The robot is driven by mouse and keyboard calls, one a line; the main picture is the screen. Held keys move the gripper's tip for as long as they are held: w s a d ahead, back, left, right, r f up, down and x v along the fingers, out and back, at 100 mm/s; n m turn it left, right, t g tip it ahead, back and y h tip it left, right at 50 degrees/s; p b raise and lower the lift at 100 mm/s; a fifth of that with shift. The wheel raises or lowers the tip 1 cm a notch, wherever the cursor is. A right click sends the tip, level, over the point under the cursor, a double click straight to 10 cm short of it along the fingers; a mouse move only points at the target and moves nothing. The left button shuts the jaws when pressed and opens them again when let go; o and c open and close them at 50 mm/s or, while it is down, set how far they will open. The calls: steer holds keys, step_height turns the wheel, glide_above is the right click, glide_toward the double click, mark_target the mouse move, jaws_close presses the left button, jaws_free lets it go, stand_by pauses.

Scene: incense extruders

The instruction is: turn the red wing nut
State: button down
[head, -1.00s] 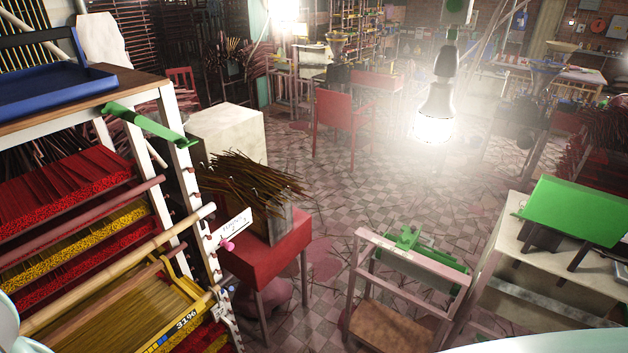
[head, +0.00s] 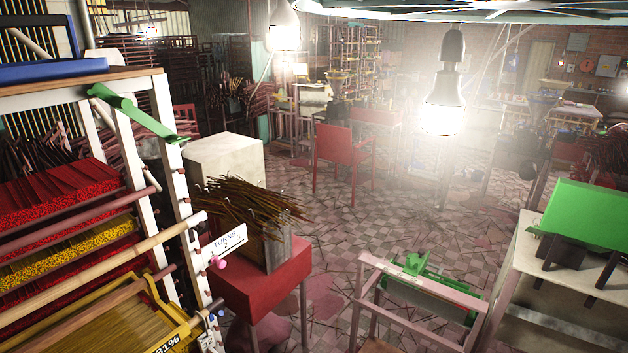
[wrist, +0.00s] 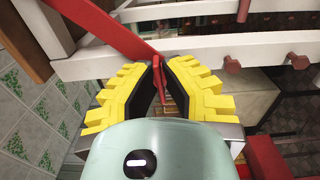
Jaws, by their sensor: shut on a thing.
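In the wrist view, the red wing nut (wrist: 157,62) is a thin, upright red piece between the fingertips of my gripper (wrist: 159,76). The yellow stepped fingers with black inner pads lean together at their tips, and they are shut on the wing nut. Its lower part runs down between the pads and is partly hidden. In the head view neither my gripper nor the red wing nut can be made out.
In the wrist view, a red bar (wrist: 98,25) slants beside the wing nut, near white beams (wrist: 205,52) with brownish bolts (wrist: 298,61). In the head view, a rack with a "TURNS" tag (head: 226,240) stands left, beside a red table (head: 262,285). Tiled floor is open in the middle.

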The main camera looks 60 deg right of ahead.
steer(key=shift+f, duration=0.1)
stand_by(0.3)
steer(key=c, duration=1.1)
jaws_free()
steer(key=shift+o, duration=0.2)
steer(key=s, duration=0.7)
steer(key=shift+s, duration=0.25)
steer(key=shift+a, duration=0.1)
